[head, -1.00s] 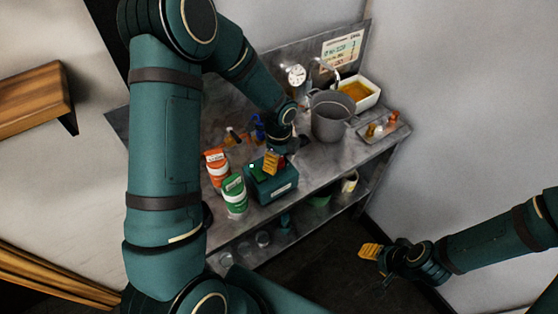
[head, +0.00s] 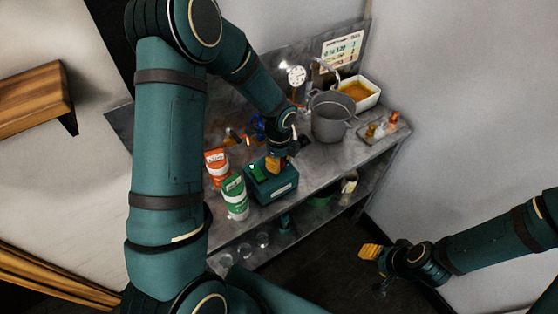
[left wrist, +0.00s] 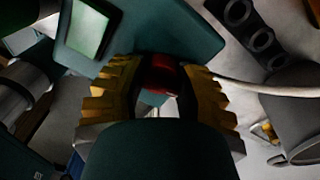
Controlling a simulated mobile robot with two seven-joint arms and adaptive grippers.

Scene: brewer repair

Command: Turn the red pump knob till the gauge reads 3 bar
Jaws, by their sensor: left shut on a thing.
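My left gripper (head: 276,163) reaches down over the teal pump box (head: 272,188) on the metal bench. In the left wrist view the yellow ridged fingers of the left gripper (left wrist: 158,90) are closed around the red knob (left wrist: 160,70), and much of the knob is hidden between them. A green screen (head: 257,172) is on the box top; it also shows in the left wrist view (left wrist: 88,30). The round white gauge (head: 297,75) stands at the back of the bench, its needle too small to read. My right gripper (head: 370,252) hangs away from the bench; its finger gap is unclear.
A grey pot (head: 331,118) stands right of the box, with a white tray of amber liquid (head: 358,90) behind it. An orange tube (head: 217,165) and a green-and-white tube (head: 235,196) stand close left of the box. A small tray of fittings (head: 384,127) lies at the right end.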

